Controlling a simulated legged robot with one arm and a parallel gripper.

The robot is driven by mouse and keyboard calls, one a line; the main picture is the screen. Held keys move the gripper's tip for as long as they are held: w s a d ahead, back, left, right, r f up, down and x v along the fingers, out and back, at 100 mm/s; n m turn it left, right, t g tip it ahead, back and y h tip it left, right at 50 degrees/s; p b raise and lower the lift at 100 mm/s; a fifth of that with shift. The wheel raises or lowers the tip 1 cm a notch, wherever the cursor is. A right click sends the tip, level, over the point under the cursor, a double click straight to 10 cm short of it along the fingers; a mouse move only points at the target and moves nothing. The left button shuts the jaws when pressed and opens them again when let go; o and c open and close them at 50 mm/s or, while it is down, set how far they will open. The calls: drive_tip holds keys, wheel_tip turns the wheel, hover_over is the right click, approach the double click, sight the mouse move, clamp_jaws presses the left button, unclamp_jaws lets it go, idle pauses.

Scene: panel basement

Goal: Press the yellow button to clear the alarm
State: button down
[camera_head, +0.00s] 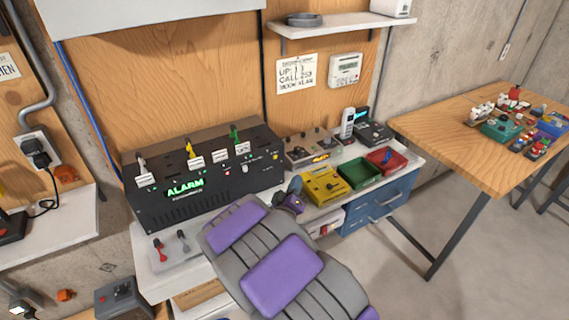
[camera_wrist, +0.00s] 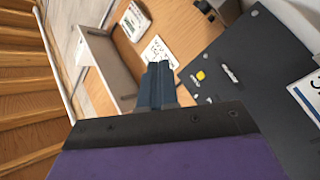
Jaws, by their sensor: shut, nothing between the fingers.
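The black alarm box (camera_head: 205,195) stands on the workbench at centre left in the head view, with green lit ALARM text on its front. The small yellow button (camera_head: 276,157) is near the right end of that front. In the wrist view the yellow button (camera_wrist: 201,76) sits on the dark panel face (camera_wrist: 240,60), right of my fingertips. My gripper (camera_wrist: 160,68) is shut and empty, and apart from the button in that picture. In the head view my gripper (camera_head: 295,187) is below and right of the button, partly hidden by my arm.
Tagged switches (camera_head: 192,152) stand along the box top. Right of it are a yellow device (camera_head: 324,186), a green tray (camera_head: 358,173) and a red tray (camera_head: 388,161). A shelf (camera_head: 340,25) hangs above. A wooden table (camera_head: 450,145) stands at right, with bare floor before it.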

sight(275, 157)
drive_tip(key=w+a+p, duration=0.1)
drive_tip(key=w, duration=0.1)
drive_tip(key=w+a+p, duration=0.1)
drive_tip(key=w+a, duration=0.1)
drive_tip(key=w, duration=0.1)
drive_tip(key=w+a+p, duration=0.1)
drive_tip(key=w+a, duration=0.1)
drive_tip(key=shift+w+a, duration=0.15)
drive_tip(key=shift+a, duration=0.1)
idle(0.5)
drive_tip(key=shift+d, duration=0.1)
drive_tip(key=shift+a+f, duration=0.1)
drive_tip(key=shift+a, duration=0.1)
drive_tip(key=shift+w+p, duration=0.2)
drive_tip(key=shift+p, duration=0.4)
idle(1.2)
drive_tip(key=shift+w+a+p, duration=0.35)
drive_tip(key=shift+w+p, duration=0.05)
idle(0.8)
drive_tip(key=shift+s, duration=0.1)
drive_tip(key=shift+s+d, duration=0.45)
drive_tip(key=shift+s, duration=0.1)
